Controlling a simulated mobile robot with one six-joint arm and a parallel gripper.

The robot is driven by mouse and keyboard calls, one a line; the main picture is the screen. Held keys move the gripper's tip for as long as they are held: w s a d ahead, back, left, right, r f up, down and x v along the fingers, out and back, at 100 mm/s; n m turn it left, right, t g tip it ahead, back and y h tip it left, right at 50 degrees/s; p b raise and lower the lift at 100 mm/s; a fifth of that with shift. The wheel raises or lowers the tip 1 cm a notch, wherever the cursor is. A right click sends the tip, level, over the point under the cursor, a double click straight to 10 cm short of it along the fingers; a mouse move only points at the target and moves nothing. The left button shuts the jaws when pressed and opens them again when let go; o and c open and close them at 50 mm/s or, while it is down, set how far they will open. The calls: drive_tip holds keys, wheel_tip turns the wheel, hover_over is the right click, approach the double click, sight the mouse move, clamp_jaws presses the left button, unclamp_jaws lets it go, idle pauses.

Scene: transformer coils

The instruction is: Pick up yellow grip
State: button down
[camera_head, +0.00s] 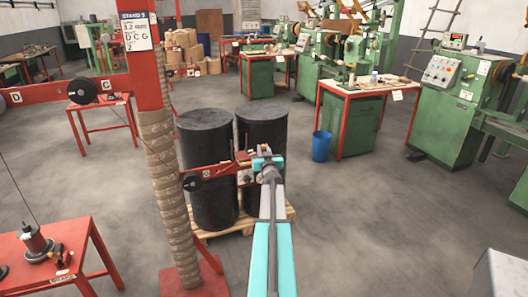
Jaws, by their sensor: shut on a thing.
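My turquoise and grey arm reaches forward from the bottom centre of the head view. My gripper (262,158) is at its far end, in front of the two black drums and beside the right end of a low red bar (222,168). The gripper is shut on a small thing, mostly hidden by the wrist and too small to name. I cannot clearly make out a yellow grip anywhere in this view.
A red post (150,110) wrapped in rope stands left of my arm. Two black drums (208,145) stand on a wooden pallet (283,212). A red table (45,262) is at the lower left. A blue bin (321,146) and green machines are at the right. The right foreground floor is mostly clear.

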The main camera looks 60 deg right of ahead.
drive_tip(key=shift+r, duration=0.5)
wheel_tip(320, 180, up, 3)
drive_tip(key=shift+r+p, duration=0.1)
drive_tip(key=shift+p, duration=0.8)
drive_tip(key=s+a, duration=0.8)
drive_tip(key=s, duration=0.5)
drive_tip(key=shift+s+a+r+p, duration=0.2)
drive_tip(key=shift+a+r+p, duration=0.15)
drive_tip(key=shift+r+p, duration=0.1)
drive_tip(key=c, duration=2.4)
unclamp_jaws()
clamp_jaws()
